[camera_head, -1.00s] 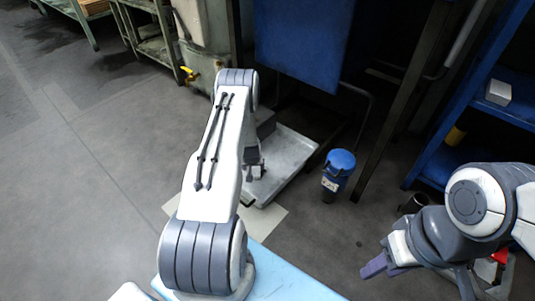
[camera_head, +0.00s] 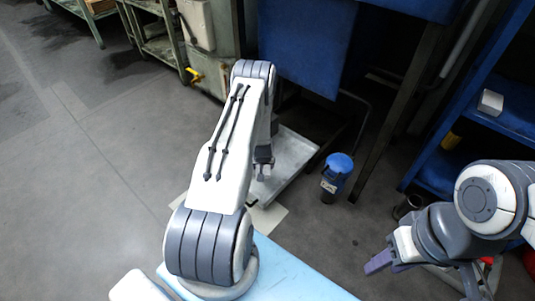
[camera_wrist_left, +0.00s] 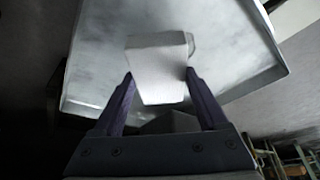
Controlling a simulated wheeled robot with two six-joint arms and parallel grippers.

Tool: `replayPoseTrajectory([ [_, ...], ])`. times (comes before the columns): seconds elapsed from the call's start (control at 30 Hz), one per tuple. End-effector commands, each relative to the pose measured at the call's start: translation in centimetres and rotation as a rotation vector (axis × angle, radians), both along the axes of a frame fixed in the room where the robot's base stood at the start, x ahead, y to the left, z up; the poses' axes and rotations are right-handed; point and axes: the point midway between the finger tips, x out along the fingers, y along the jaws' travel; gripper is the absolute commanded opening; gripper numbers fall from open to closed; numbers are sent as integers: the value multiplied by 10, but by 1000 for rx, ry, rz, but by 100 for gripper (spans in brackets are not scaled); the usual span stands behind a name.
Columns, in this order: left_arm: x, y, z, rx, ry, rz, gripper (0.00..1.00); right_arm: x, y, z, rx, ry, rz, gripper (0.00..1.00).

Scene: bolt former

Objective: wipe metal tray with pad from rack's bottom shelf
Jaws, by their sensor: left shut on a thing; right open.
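The metal tray (camera_head: 296,158) is a shallow grey tray low near the floor, beyond my left arm in the head view. It fills much of the left wrist view (camera_wrist_left: 225,40), with grey smudges on its surface. My left gripper (camera_head: 264,172) is over the tray's left part. In the left wrist view, the left gripper (camera_wrist_left: 160,86) is shut on a pale pad (camera_wrist_left: 158,62), which lies against or just above the tray; contact cannot be told. My arm hides the tray's left side in the head view. My right gripper (camera_head: 424,276) is open and empty at the lower right.
A blue-lidded container (camera_head: 337,176) stands on the floor just right of the tray. A blue rack (camera_head: 437,168) is at the right, with a white box (camera_head: 490,102) on a shelf. A blue machine panel (camera_head: 305,45) overhangs behind the tray. The floor at left is clear.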

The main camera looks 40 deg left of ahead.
Motion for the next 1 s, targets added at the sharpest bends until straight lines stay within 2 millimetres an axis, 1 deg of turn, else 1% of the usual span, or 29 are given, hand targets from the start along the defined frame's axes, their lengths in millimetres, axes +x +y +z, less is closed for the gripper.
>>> replayPoseTrajectory([
  [0.03,0,-1,9,0,0,-1,31,0,0,9,0,0,0,45],
  [0.23,1,-2,25,0,0,-3,31,0,0,22,0,0,0,45],
  [0.63,2,-3,26,0,0,-4,31,0,0,23,0,0,0,45],
  [0.73,5,-7,35,0,-1,-17,31,0,0,26,0,0,0,45],
  [0.77,7,-10,41,1,-3,-26,31,0,0,29,0,0,0,45],
  [0.87,16,-29,74,1,-7,-81,31,0,0,39,0,0,0,45],
  [0.97,25,-60,122,-2,-9,-167,31,0,0,55,0,0,0,45],
  [1.0,28,-76,144,-3,-9,-207,31,0,0,62,0,0,0,45],
])
